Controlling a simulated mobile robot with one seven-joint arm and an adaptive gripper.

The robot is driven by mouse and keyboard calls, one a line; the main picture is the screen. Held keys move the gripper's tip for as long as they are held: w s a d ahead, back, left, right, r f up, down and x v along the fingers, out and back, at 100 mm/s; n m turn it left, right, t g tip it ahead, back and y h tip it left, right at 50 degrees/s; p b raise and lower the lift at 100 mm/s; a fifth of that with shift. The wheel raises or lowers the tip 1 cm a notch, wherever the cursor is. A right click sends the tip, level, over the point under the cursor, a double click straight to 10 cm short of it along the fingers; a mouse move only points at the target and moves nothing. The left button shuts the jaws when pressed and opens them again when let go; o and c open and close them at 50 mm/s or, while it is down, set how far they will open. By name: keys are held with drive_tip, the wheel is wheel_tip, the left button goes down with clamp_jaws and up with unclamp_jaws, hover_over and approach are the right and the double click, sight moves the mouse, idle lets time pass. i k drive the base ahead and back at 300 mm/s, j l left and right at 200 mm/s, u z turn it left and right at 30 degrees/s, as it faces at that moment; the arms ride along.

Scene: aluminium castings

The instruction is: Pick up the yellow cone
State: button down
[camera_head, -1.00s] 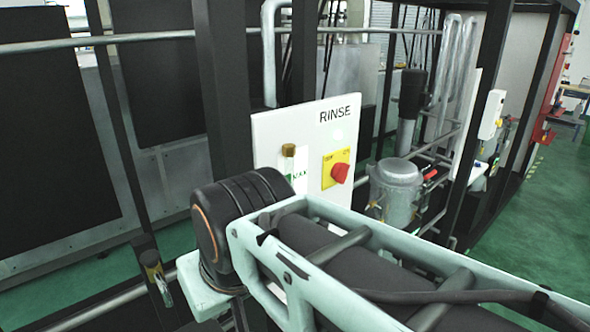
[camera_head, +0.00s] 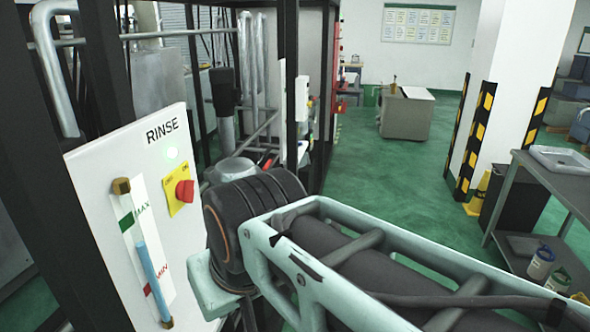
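A yellow object (camera_head: 478,194), which looks like a cone or floor sign, stands on the green floor at the right. It is at the foot of the white pillar, beside a dark bin, which hides part of it. It is small here, so its exact shape is hard to tell. My arm's links cross the lower middle and right of the view, well in front of the yellow object. My gripper is not in view.
The rinse panel (camera_head: 135,215) and its dark frame stand close on the left. A grey table (camera_head: 560,178) with bottles on its lower shelf is at the right. A grey cabinet (camera_head: 407,115) stands farther back. Green floor (camera_head: 385,180) is open in the middle.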

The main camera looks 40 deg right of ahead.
sight(473, 208)
drive_tip(key=z, duration=2.4)
drive_tip(key=i+u, duration=0.25)
drive_tip(key=i, duration=1.95)
drive_tip(key=i+j, duration=0.1)
drive_tip(key=i, duration=1.1)
drive_tip(key=i+z, duration=0.1)
drive_tip(key=i, duration=1.05)
drive_tip(key=i+j, duration=0.2)
drive_tip(key=i, duration=1)
